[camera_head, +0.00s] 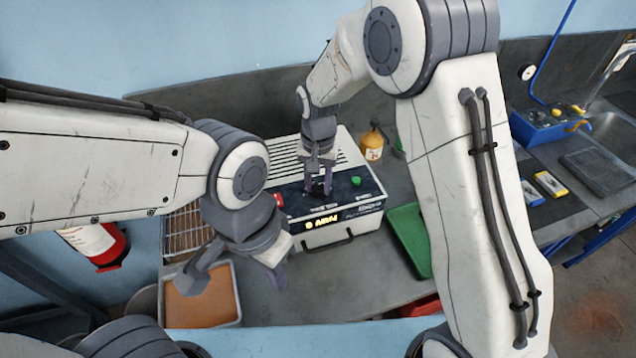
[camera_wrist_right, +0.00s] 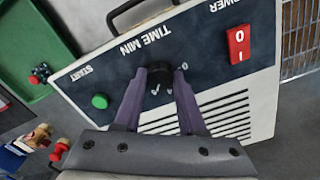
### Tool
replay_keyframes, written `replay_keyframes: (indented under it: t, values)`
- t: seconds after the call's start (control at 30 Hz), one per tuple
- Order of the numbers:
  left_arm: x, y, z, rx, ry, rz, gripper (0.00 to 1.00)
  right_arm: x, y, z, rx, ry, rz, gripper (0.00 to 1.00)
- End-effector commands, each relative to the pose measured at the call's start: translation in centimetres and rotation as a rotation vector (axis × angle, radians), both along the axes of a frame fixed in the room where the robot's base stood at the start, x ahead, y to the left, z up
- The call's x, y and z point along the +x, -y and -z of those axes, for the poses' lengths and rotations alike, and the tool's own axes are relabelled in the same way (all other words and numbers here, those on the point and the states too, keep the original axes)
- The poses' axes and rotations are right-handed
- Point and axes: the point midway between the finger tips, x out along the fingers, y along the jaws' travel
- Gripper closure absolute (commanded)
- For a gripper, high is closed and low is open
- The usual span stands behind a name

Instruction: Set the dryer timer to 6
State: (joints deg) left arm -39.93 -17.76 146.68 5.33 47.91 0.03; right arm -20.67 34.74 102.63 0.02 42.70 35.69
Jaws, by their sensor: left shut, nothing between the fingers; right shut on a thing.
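The dryer is a white box (camera_head: 345,155) with a dark front panel, on the grey bench in the head view. Its black timer knob (camera_wrist_right: 159,74), under the label TIME MIN, shows in the right wrist view. My right gripper (camera_head: 318,190) reaches down to the panel, its fingers shut around the knob, one on each side; it also shows in the right wrist view (camera_wrist_right: 160,80). A 0 mark is beside the knob; the knob's setting is not readable. The amber display (camera_head: 323,222) is lit, too small to read surely. My left gripper (camera_head: 276,272) is shut and empty in front of the dryer.
A green start button (camera_wrist_right: 100,101) and a red power switch (camera_wrist_right: 239,45) flank the knob. A wire rack (camera_head: 186,235) and a tray with orange-brown contents (camera_head: 240,310) lie left.

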Motion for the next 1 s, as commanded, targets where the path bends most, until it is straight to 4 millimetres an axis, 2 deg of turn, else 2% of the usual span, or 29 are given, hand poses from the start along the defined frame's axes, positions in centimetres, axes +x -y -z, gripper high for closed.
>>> replay_keyframes:
  t: [0.27, 0.3, 0.37, 0.4, 0.77, 0.87, 1.0]
  values:
    - [0.0, 0.0, 0.0, 0.000, 0.000, 0.000, 1.00, 0.3, 0.0, -0.2, 0.002, 0.009, 0.000, 1.00]
    - [0.0, 0.0, 0.0, 0.000, 0.000, 0.000, 1.00, 0.3, 0.0, -0.2, 0.002, 0.009, 0.000, 0.56]
    - [0.0, 0.0, 0.0, 0.000, 0.000, 0.000, 1.00, 0.2, 0.0, -0.2, 0.001, 0.008, 0.000, 0.33]
    - [0.0, 0.0, 0.0, 0.000, 0.000, 0.000, 1.00, 0.2, 0.0, -0.2, 0.001, 0.007, 0.000, 0.30]
    - [0.0, 0.0, 0.2, 0.000, 0.000, 0.000, 1.00, 0.1, 0.0, -0.5, 0.001, 0.004, -0.001, 0.30]
    - [0.0, 0.0, 0.7, 0.000, 0.000, -0.001, 1.00, 0.2, 0.0, -1.6, 0.002, 0.008, -0.001, 0.30]
    - [0.0, 0.0, 1.5, 0.000, 0.000, -0.002, 1.00, 0.3, 0.0, -4.3, 0.003, 0.010, 0.000, 0.30]
